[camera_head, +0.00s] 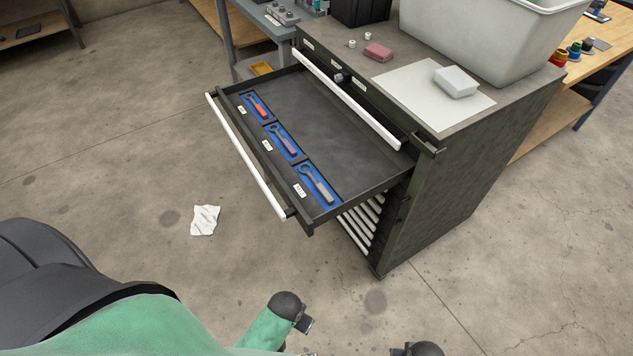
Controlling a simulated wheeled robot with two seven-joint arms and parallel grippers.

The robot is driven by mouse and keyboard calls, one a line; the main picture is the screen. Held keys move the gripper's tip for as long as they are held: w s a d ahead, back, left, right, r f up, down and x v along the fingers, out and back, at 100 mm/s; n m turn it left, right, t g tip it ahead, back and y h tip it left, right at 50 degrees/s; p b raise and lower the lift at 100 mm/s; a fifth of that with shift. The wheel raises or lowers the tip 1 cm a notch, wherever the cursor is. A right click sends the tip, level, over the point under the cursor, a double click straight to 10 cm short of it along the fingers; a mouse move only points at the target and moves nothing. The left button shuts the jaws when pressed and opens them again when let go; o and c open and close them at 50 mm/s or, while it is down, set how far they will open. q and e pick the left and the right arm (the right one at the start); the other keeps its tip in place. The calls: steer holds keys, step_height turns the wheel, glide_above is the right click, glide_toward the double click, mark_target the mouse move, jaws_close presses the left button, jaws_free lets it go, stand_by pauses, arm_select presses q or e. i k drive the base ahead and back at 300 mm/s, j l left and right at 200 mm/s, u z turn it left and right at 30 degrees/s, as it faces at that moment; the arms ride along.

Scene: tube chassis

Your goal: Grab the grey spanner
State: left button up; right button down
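The grey spanner (318,186) lies in a blue foam cut-out at the near end of an open drawer (330,110). It is the nearest of three tools in a row along the drawer's front. A purple-handled spanner (283,142) lies in the middle cut-out. A red-handled spanner (259,107) lies in the far cut-out. Parts of my arms show at the bottom edge, well below the drawer.
The dark tool cabinet (440,200) bears a grey bin (490,40), a white sheet (415,95), a white block (456,81) and a pink block (378,52). The drawer's white handle (245,155) faces left. A crumpled paper (205,220) lies on the otherwise open floor.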

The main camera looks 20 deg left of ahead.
mark_target(328, 199)
steer(key=k+z, duration=0.25)
steer(key=k, duration=0.3)
steer(key=k+l+z, duration=0.25)
steer(key=k, duration=0.25)
